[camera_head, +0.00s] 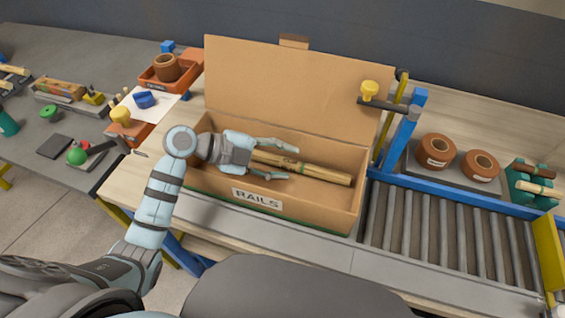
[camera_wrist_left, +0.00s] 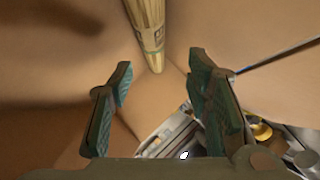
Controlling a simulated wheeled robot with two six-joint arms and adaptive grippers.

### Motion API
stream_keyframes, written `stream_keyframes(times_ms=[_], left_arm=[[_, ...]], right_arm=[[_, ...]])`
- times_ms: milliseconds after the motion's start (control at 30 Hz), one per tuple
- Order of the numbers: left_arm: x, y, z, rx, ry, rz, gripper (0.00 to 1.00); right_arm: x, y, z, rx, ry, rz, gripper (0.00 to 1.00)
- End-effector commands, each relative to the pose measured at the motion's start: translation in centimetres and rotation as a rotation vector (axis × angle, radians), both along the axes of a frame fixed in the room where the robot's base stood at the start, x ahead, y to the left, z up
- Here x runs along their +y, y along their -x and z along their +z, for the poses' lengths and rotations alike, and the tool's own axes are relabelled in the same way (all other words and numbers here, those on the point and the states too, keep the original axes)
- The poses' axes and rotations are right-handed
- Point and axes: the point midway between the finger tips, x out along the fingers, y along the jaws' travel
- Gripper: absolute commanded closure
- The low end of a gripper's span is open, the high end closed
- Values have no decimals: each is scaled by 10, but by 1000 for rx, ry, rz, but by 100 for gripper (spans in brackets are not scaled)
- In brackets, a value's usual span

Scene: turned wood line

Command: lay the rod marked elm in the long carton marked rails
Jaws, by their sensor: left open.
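The long carton marked rails (camera_head: 300,212) stands on the bench with its lid up at the back. A wooden rod (camera_head: 325,173) lies inside it, along its length; the mark on it is too small to read. My left gripper (camera_head: 284,162) is open inside the carton, over the left part of the rod. In the left wrist view the rod (camera_wrist_left: 147,30) runs down from the top, ahead of the open fingers of my left gripper (camera_wrist_left: 160,95), and nothing is between them. My right gripper is out of view.
A roller conveyor (camera_head: 440,235) with a blue frame adjoins the carton on the right. Brown tape rolls (camera_head: 436,150) sit behind it. A yellow-knobbed post (camera_head: 370,92) stands at the carton's right back. An orange tray (camera_head: 165,80) and small tools are to the left.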

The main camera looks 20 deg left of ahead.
Motion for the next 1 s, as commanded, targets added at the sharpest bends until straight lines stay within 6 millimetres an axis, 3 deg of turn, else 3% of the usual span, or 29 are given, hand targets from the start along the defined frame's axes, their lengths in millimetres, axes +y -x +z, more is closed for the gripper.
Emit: stream_keyframes(times_ms=[100, 300, 833, 1000], left_arm=[[26, 11, 12, 3, -12, 2, 55], [54, 24, 29, 3, -8, 1, 55], [56, 26, 32, 3, -4, 0, 55], [56, 26, 53, 3, -4, 0, 55]], right_arm=[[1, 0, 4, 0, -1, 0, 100], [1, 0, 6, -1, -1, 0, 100], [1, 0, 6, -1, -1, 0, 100], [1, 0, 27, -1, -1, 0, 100]])
